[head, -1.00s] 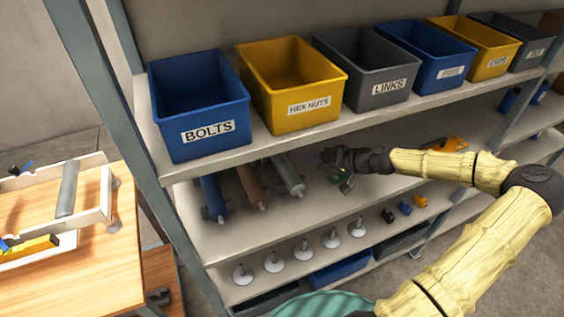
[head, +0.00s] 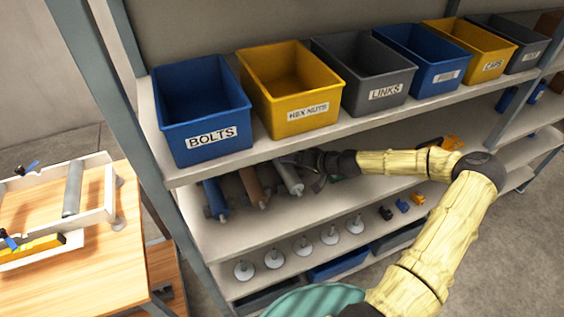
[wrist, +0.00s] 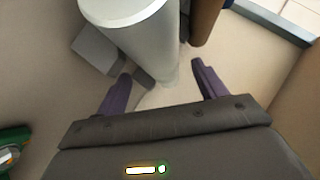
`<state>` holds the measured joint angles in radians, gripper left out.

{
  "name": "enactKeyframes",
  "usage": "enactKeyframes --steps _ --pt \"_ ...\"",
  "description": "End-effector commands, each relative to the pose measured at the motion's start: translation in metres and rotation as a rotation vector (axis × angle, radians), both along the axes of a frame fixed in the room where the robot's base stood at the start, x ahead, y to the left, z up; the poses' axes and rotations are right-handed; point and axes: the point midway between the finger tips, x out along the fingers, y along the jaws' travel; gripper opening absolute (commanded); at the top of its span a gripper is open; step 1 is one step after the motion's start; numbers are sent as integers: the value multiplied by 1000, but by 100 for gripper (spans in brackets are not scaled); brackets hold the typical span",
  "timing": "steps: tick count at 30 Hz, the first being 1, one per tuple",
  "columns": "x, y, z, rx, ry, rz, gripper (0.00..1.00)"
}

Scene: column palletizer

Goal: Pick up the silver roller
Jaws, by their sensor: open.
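The silver roller (head: 288,178) rests on the middle shelf, rightmost of a row of three rollers. In the wrist view the silver roller (wrist: 132,28) is a large smooth cylinder at the top, with a grey block-like support at its left. My gripper (head: 308,166) is right beside the silver roller, partly hidden under the shelf above. In the wrist view my gripper (wrist: 160,88) is open, with purple fingers to the left and right of the roller's near end. Nothing is held; I cannot tell whether a finger touches the roller.
The brown roller (head: 252,187) lies close left of the silver one, and the blue roller (head: 216,199) is farther left. The upper shelf (head: 300,139) with labelled bins hangs low above. Another grey roller (head: 72,190) sits in a frame on the wooden table (head: 122,255).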

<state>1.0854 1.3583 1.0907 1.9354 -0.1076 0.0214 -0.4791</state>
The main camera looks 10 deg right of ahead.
Motion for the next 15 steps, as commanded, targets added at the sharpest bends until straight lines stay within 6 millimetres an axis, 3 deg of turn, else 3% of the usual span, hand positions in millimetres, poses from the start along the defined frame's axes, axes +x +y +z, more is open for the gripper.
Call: enactKeyframes --steps 6,15 --pt "16 23 -11 2 1 2 70" --pt "21 26 -18 0 1 1 70"
